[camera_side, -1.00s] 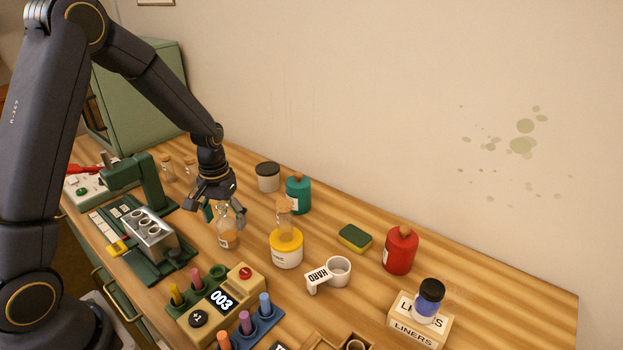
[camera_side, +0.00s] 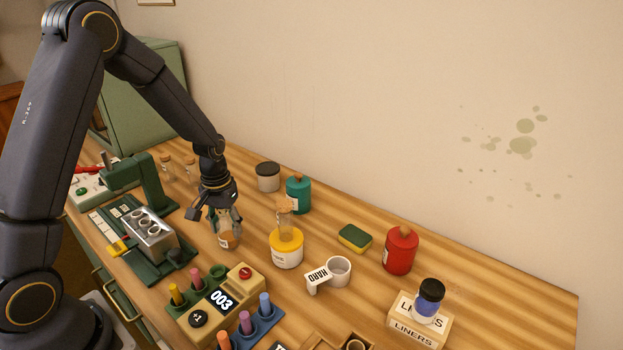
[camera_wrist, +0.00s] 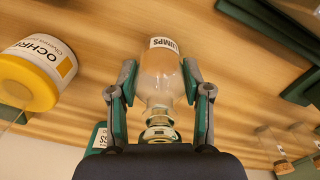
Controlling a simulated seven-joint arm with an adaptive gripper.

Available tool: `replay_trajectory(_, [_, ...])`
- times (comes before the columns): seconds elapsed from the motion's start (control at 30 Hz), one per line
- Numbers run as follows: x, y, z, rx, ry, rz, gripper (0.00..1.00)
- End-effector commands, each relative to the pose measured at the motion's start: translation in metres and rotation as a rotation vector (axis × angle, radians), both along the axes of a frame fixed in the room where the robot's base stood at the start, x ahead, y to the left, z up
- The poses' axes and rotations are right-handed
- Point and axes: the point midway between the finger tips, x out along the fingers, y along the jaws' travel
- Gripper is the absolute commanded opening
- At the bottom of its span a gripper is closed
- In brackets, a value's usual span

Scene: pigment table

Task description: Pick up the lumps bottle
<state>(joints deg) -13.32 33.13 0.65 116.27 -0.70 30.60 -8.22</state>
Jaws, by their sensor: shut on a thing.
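The lumps bottle is a clear glass bottle with brownish contents and a white label; it stands on the wooden table in the side view (camera_side: 227,240). In the wrist view the lumps bottle (camera_wrist: 162,72) lies between the two fingers, with "UMPS" readable on its label. My gripper (camera_wrist: 160,85) is shut on the bottle's sides with its green pads. In the side view my gripper (camera_side: 224,218) comes down over the bottle from above and hides its upper part. I cannot tell whether the bottle's base is clear of the table.
A yellow ochre jar (camera_side: 286,249) stands close to the right of the bottle. A green press (camera_side: 152,200) with a metal block is on the left. The counter box (camera_side: 212,302) reading 003 is in front. A teal bottle (camera_side: 298,195) and a dark-lidded jar (camera_side: 268,178) stand behind.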

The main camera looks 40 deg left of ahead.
Motion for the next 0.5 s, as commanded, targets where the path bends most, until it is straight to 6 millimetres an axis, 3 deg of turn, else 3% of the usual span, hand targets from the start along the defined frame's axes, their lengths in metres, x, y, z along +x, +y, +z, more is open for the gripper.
replay_trajectory(0.1, [0.0,0.0,0.0,0.0,-0.001,0.0,0.1])
replay_trajectory(0.37, [0.0,0.0,0.002,0.0,-0.001,0.0,0.1])
replay_trajectory(0.5, [0.001,0.0,0.013,0.002,-0.004,0.0,0.1])
